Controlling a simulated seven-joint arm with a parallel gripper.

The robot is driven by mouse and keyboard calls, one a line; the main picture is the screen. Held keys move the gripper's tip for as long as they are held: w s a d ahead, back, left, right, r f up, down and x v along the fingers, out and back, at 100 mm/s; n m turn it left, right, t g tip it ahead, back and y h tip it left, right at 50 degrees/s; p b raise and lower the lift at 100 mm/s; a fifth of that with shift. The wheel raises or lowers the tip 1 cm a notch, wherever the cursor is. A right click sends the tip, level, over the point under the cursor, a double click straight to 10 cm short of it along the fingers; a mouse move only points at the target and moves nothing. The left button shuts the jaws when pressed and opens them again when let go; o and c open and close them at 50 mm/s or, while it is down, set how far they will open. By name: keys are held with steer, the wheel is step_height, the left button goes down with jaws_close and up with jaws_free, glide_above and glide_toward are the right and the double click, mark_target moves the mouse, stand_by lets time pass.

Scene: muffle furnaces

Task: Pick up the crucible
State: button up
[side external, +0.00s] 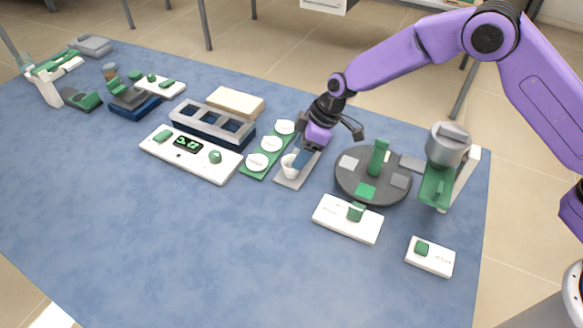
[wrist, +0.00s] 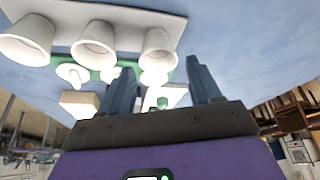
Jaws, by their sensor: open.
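White cup-shaped crucibles stand in a row on a grey plate (wrist: 130,14). In the wrist view I see a left crucible (wrist: 25,42), a middle crucible (wrist: 93,45) and a right crucible (wrist: 158,48). In the side view one crucible (side external: 288,166) shows at the front of the plate (side external: 290,182); my gripper hides the others. My gripper (side external: 298,160) is open and low over the plate; in the wrist view its two fingers (wrist: 159,66) point toward the right crucible, which appears in line with the gap. I cannot tell whether they flank it.
A green tray (side external: 250,172) with white round lids lies just left of the plate. A grey block with square openings (side external: 209,126) and a white control panel (side external: 190,155) stand further left. A round dark turntable (side external: 373,196) stands to the right. The front blue tabletop (side external: 180,250) is clear.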

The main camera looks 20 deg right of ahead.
steer(key=shift+x, duration=3.2)
steer(key=shift+w, duration=0.15)
steer(key=c, duration=0.7)
